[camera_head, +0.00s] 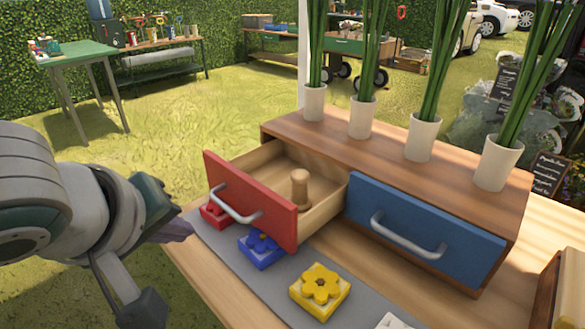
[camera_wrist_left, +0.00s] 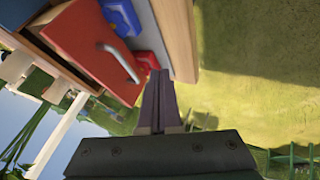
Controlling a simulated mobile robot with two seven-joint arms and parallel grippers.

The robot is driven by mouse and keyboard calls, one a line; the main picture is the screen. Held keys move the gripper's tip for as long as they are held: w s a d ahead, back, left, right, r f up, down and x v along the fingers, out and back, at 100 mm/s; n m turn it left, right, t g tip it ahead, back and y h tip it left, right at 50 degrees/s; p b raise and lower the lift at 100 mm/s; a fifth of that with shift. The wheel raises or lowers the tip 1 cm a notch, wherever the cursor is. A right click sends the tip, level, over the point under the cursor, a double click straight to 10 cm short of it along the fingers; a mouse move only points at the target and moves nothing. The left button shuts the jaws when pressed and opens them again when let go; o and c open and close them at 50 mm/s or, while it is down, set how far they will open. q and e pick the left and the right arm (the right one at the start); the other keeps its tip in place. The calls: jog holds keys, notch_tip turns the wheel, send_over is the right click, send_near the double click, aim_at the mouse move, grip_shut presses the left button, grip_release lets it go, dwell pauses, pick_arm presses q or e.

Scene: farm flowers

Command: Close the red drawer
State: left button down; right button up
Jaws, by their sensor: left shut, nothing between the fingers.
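The red drawer (camera_head: 250,201) is pulled well out of the left side of a wooden cabinet (camera_head: 425,168). Its red front has a silver handle (camera_head: 235,205), and a wooden peg-like piece (camera_head: 300,188) stands inside. My left gripper (camera_head: 183,231) is shut and empty, in front of and to the left of the drawer front, apart from the handle. In the left wrist view the red drawer (camera_wrist_left: 88,45) shows at upper left, its handle (camera_wrist_left: 120,62) near the shut fingertips (camera_wrist_left: 158,84). My right gripper is not in view.
Red (camera_head: 214,214), blue (camera_head: 262,248) and yellow (camera_head: 320,290) flower blocks sit on a grey mat (camera_head: 228,252) below the drawer. Several white pots with green stems (camera_head: 496,162) stand on the cabinet. Grass lies left of the table.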

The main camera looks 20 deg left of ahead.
pick_arm(q)
jog(key=x, duration=0.3)
jog(key=shift+w+b, duration=0.3)
jog(key=shift+w, duration=0.05)
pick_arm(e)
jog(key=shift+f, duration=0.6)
pick_arm(q)
jog(key=shift+w+d+r, duration=0.15)
jog(key=shift+w+d, duration=0.1)
jog(key=shift+w, duration=0.25)
jog(key=shift+w+d+r, duration=0.15)
jog(key=shift+w+d, duration=0.1)
jog(key=shift+w, duration=0.25)
jog(key=shift+w+d+r, duration=0.1)
jog(key=shift+w+d, duration=0.1)
jog(key=shift+w, duration=0.25)
jog(key=shift+w, duration=0.1)
